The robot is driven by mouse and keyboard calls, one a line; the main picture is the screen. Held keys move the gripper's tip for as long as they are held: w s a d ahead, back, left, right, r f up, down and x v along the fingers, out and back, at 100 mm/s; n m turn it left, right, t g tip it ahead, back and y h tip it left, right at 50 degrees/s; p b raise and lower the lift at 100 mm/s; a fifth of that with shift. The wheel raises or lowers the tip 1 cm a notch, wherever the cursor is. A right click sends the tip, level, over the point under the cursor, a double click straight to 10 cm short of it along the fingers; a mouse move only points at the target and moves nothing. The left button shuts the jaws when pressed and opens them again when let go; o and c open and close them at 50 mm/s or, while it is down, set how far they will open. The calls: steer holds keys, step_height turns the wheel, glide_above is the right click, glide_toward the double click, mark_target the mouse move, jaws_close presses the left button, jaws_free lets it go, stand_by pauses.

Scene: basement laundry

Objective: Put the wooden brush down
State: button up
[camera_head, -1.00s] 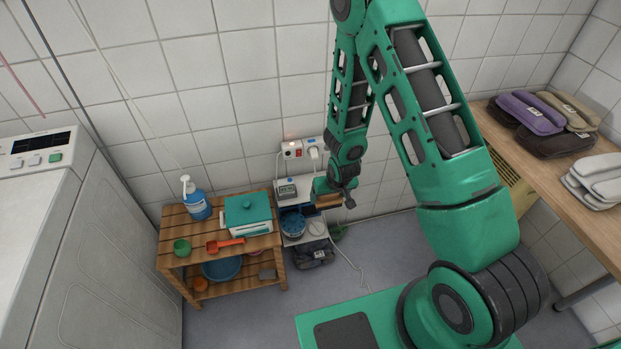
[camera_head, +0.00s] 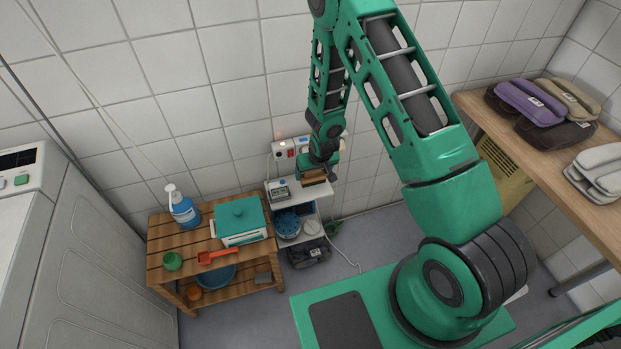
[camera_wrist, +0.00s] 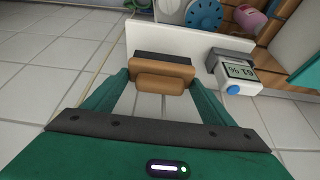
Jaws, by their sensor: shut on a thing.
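The wooden brush (camera_wrist: 160,84) has a tan wooden handle and a dark bristle block (camera_wrist: 162,62). My gripper (camera_wrist: 160,88) is shut on the handle in the wrist view, with a green finger at each end. In the head view the brush (camera_head: 313,177) sits below my gripper (camera_head: 318,170), over the right part of a small white shelf top (camera_head: 308,190). In the wrist view the bristle block is at the edge of the white board (camera_wrist: 190,42). I cannot tell whether it touches the board.
A digital device (camera_head: 279,190) stands on the left of the same white top. A wooden shelf (camera_head: 190,250) with a teal-lidded box (camera_head: 240,220), blue bottle (camera_head: 183,208) and red scoop (camera_head: 215,256) stands to the left. A power strip (camera_head: 290,150) is on the wall behind.

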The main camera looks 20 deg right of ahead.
mark_target(313, 176)
step_height(313, 176, down, 3)
steer(key=shift+a+f, duration=0.1)
steer(key=shift+f, duration=0.05)
steer(key=shift+w+f, duration=0.15)
steer(key=shift+f, duration=0.2)
steer(key=shift+f, duration=0.1)
steer(key=o, duration=0.9)
